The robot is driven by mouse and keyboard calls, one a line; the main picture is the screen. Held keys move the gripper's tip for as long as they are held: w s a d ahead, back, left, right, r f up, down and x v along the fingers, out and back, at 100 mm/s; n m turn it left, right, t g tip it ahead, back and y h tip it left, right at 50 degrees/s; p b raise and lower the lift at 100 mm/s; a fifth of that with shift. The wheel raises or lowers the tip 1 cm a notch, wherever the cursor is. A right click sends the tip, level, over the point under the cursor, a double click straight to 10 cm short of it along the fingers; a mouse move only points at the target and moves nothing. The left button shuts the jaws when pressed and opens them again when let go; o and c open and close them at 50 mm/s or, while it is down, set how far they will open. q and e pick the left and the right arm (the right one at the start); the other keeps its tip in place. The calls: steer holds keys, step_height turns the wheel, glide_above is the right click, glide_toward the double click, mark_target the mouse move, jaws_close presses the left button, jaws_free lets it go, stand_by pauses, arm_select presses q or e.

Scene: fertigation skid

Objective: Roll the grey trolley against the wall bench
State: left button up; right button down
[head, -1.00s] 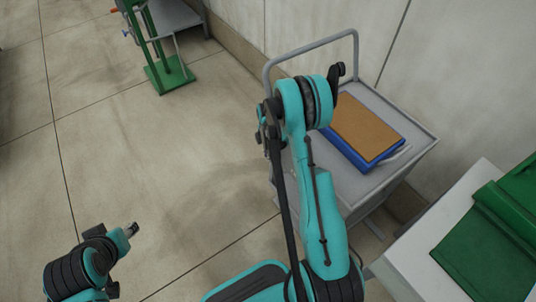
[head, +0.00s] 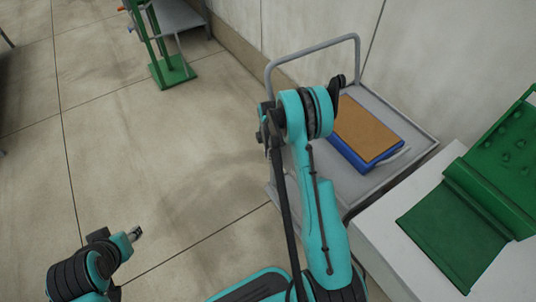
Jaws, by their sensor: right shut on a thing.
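The grey trolley (head: 385,187) stands beside the wall, its tubular push handle (head: 312,48) at the far-left end. Its near-right side is close to a white bench (head: 385,241), which hides its lower near corner; I cannot tell whether they touch. My right arm crosses in front of the trolley and hides its left side. My right gripper (head: 264,122) is at the handle's left post, shut on the trolley, with its fingers mostly hidden.
A blue item with a brown top (head: 368,130) lies on the trolley deck. A green stand (head: 172,70) and a grey table (head: 180,14) are at the upper left. The floor left of the trolley is clear.

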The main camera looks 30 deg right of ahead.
steer(key=shift+s, duration=0.75)
steer(key=c, duration=1.5)
jaws_free()
steer(key=shift+s+d, duration=0.1)
steer(key=shift+c, duration=0.2)
steer(key=shift+r, duration=0.1)
step_height(320, 180, up, 12)
